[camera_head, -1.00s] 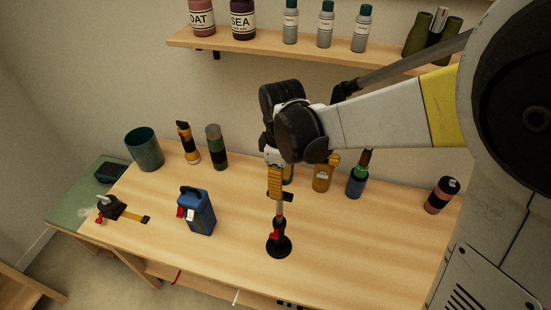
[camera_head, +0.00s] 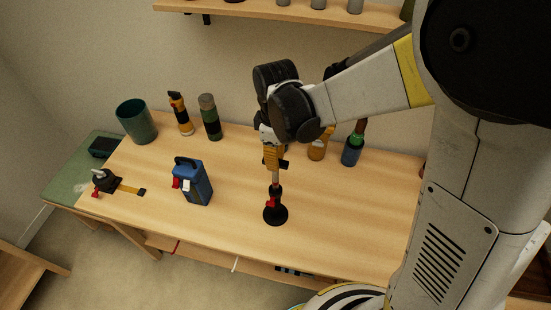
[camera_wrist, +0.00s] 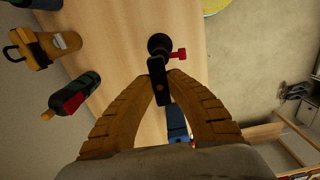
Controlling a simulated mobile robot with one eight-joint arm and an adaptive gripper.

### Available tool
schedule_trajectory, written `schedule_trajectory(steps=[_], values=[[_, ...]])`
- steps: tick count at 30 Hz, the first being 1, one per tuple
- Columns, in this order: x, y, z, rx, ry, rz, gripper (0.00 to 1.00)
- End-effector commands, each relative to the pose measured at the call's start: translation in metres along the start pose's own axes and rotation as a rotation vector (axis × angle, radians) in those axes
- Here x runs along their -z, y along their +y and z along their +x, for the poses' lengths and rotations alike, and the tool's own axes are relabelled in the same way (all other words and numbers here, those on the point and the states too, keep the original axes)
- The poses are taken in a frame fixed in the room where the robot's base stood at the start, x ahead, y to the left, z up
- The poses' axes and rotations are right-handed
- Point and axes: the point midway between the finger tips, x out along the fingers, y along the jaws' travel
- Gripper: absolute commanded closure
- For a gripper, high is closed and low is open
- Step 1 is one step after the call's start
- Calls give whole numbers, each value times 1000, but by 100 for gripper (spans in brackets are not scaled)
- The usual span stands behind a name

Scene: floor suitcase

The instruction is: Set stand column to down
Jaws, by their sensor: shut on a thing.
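The stand (camera_head: 275,213) has a round black base on the wooden table, a thin upright column and a red lever low on it. My gripper (camera_head: 273,167), with yellow-orange fingers, is above the base, shut on the upper part of the column. In the wrist view, the ribbed fingers (camera_wrist: 168,82) close around the dark top of the stand. The red lever (camera_wrist: 179,54) sticks out beside it. The fingers partly hide the column, so its exact height is hard to tell.
A blue canister (camera_head: 193,183) stands left of the stand. A green cup (camera_head: 137,121), two flashlight-like cylinders and several bottles stand along the back. A black and yellow tool (camera_head: 107,182) lies at the left. The table front around the stand is clear.

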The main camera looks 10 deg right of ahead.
Motion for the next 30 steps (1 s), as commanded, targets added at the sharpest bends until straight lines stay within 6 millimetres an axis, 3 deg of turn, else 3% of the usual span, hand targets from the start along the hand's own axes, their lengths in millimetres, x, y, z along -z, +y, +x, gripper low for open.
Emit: schedule_trajectory(steps=[7, 18, 29, 30], values=[[0, 0, 16, 0, 0, 0, 100], [0, 0, 95, 0, 0, 0, 100], [0, 0, 98, 0, 0, 0, 100], [0, 0, 98, 0, 0, 0, 75]])
